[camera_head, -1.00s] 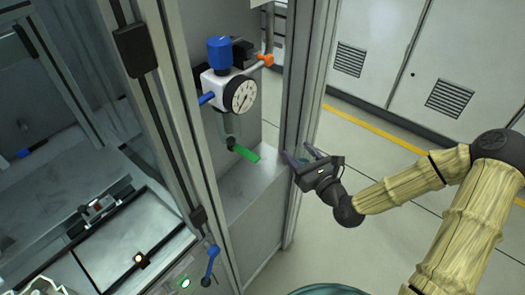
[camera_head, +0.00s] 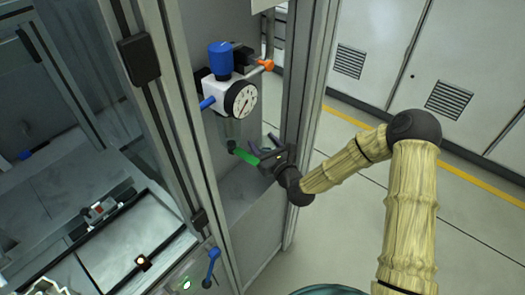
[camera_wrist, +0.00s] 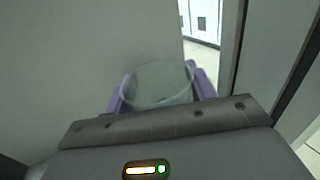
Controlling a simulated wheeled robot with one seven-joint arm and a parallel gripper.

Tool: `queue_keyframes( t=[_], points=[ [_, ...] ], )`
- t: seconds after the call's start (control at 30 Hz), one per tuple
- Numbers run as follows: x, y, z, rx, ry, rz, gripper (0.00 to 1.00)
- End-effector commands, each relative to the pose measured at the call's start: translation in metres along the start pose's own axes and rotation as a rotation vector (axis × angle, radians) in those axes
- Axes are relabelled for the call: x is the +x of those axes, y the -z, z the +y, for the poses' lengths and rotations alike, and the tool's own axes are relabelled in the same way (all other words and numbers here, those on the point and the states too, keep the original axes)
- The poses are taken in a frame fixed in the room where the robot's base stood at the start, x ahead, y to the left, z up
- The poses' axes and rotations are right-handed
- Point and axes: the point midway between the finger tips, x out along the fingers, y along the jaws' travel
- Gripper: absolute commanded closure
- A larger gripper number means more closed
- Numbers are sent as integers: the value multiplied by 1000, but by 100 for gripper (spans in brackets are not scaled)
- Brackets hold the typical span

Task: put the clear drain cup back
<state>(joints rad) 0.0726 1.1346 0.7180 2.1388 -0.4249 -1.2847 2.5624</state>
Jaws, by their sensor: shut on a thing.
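The clear drain cup (camera_wrist: 158,86) is between the two purple fingers in the wrist view, with its round open rim facing the camera. My gripper (camera_head: 263,144) is shut on it. The cup is hard to make out there.
A blue knob (camera_head: 220,58) tops the unit, and an orange handle (camera_head: 267,65) is at its right. A grey frame post (camera_head: 303,110) stands close right of my gripper. The grey ledge (camera_head: 240,190) below looks clear. A glazed enclosure is at the left.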

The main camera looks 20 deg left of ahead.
Motion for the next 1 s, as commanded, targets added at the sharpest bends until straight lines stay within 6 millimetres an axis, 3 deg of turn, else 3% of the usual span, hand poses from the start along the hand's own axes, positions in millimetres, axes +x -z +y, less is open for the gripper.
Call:
queue_keyframes(
  t=[0.23, 0.43, 0.97, 1.0],
  points=[
    [0, 4, 0, 0, -1, 1, 70],
    [0, 34, 1, -1, -2, 2, 70],
    [3, 44, 1, 0, -1, 0, 70],
    [3, 42, 2, 0, -2, 0, 37]
  ],
)
